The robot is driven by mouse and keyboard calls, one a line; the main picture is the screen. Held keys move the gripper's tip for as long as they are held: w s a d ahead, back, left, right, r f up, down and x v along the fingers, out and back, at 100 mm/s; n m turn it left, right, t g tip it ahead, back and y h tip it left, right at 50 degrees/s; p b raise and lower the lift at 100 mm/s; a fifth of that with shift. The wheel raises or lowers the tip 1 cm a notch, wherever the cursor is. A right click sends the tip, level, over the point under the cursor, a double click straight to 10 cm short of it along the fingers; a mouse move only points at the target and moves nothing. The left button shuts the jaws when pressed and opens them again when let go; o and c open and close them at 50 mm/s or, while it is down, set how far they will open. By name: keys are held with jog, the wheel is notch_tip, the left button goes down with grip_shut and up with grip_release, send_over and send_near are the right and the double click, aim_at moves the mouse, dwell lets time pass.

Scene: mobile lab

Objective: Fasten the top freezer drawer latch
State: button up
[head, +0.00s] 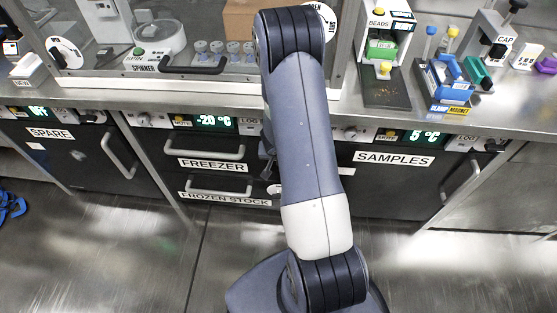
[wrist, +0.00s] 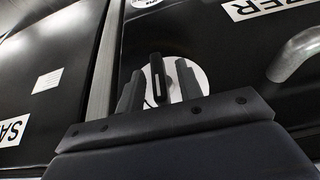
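The top freezer drawer (head: 212,170) has a FREEZER label and a bar handle, and looks closed. In the wrist view, its dark latch lever (wrist: 158,76) stands in front of a white round plate (wrist: 184,72) on the black drawer front. My gripper (wrist: 158,90) is open, with one finger on each side of the lever and a gap showing on both sides. I cannot tell how deep the fingers reach around the lever. In the head view, my gripper (head: 267,160) is mostly hidden behind my arm, at the drawer's right end.
The FROZEN STOCK drawer (head: 205,190) lies below. The SAMPLES fridge (head: 400,175) is to the right and the SPARE unit (head: 75,150) to the left. The drawer's bar handle (wrist: 295,52) is close to my gripper. The bench (head: 190,100) overhangs above; the floor in front is clear.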

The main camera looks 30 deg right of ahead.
jog(key=shift+c, duration=0.5)
grip_shut()
jog(key=shift+f, duration=0.1)
